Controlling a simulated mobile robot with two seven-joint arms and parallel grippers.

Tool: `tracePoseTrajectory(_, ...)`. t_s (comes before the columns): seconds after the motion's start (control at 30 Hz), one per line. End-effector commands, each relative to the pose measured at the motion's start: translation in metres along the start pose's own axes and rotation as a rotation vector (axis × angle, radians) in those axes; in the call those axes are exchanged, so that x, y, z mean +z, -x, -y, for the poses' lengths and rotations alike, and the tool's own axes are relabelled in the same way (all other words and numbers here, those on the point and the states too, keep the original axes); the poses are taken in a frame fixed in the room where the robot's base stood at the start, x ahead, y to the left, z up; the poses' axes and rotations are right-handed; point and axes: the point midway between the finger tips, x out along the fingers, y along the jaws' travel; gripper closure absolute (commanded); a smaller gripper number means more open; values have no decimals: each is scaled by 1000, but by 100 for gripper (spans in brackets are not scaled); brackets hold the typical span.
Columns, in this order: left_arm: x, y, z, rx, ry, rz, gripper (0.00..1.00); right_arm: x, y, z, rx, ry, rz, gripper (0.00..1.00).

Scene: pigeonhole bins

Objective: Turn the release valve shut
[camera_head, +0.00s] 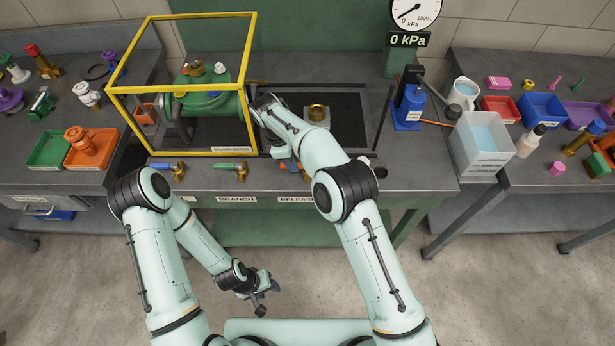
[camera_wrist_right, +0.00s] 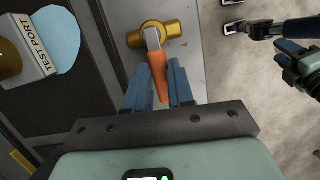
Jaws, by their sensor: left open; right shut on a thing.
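The release valve has a brass body (camera_wrist_right: 155,33) and an orange lever (camera_wrist_right: 158,76), both clear in the right wrist view. The lever lies crosswise to the brass body. My right gripper (camera_wrist_right: 158,92) has its blue fingers on both sides of the lever and is shut on it. In the head view, only a bit of the orange lever (camera_head: 290,165) shows above the RELEASE label (camera_head: 295,199); my forearm hides most of the right gripper. My left gripper (camera_head: 262,290) is open and empty, low in front of the bench.
A blue-handled valve (camera_head: 162,166) and a green-handled BRANCH valve (camera_head: 228,166) are to the left. A yellow frame (camera_head: 182,92) encloses the green vessel (camera_head: 205,103). The gauge (camera_head: 415,12) display reads 0 kPa. A blue hand pump (camera_head: 408,105) stands right of my right arm.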

Motion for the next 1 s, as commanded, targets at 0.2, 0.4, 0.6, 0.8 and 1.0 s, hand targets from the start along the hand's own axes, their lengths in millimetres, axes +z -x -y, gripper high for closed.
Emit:
tracePoseTrajectory(0.2, 0, 0, 0, 0, 0, -1, 53, 0, 1, -1, 5, -2, -2, 62)
tracePoseTrajectory(0.4, 0, 0, 0, 0, 0, -1, 53, 1, 5, -1, 5, 0, -2, 62)
tracePoseTrajectory(0.6, 0, 0, 0, 0, 0, -1, 53, 6, 27, -1, 7, 0, -4, 62)
tracePoseTrajectory(0.8, 0, 0, 0, 0, 0, -1, 53, 12, 49, -1, 6, 1, -3, 62)
tracePoseTrajectory(1.0, 0, 0, 0, 0, 0, 0, 53, 15, 59, -1, 4, 1, -2, 62)
